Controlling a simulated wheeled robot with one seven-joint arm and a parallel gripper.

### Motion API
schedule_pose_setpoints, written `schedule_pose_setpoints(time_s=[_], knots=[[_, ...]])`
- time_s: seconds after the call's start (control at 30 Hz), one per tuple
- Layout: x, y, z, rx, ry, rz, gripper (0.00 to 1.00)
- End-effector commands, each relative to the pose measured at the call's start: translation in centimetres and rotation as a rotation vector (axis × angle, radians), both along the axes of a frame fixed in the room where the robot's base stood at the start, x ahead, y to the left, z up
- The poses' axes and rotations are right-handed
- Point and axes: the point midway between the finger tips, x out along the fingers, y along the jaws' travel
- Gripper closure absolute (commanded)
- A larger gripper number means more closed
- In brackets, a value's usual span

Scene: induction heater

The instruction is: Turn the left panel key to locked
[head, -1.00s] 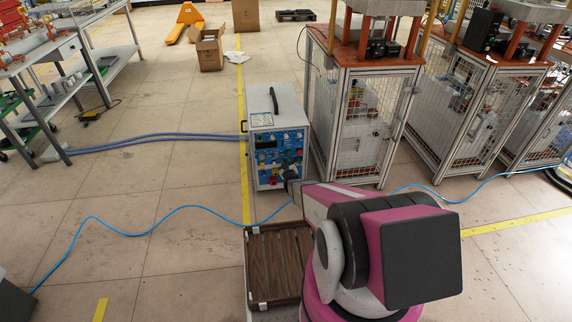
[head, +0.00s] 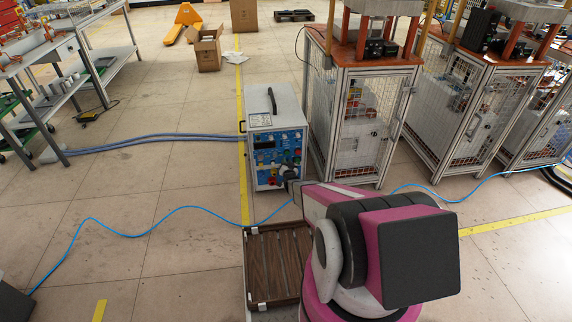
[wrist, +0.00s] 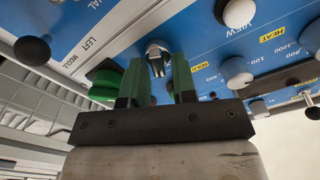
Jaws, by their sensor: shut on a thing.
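The induction heater (head: 274,106) is a white box with a blue front panel (head: 280,150). The blue panel (wrist: 210,50) fills the top of the wrist view, seen from below. A small silver metal key (wrist: 157,52) sticks out of it between the green fingertips of my gripper (wrist: 159,78). The gripper is shut on the key, with a finger on each side. The key's exact angle and any locked marking are hard to read. In the head view my arm hides most of the gripper.
On the panel, a green knob (wrist: 103,84) sits left of my fingers and a black knob (wrist: 32,50) farther left, near the word LEFT. White knobs (wrist: 236,72) are on the right. A caged machine (head: 362,110) stands right of the heater. Floor on the left is open.

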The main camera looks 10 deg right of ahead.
Motion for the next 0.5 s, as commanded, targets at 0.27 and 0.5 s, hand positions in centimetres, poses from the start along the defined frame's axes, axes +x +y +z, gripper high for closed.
schedule_pose_setpoints(time_s=[0.27,0.5], knots=[[-0.03,-0.12,-0.05,0.090,0.000,0.000,0.98],[-0.04,-0.13,-0.06,0.110,0.000,-0.001,0.98]])
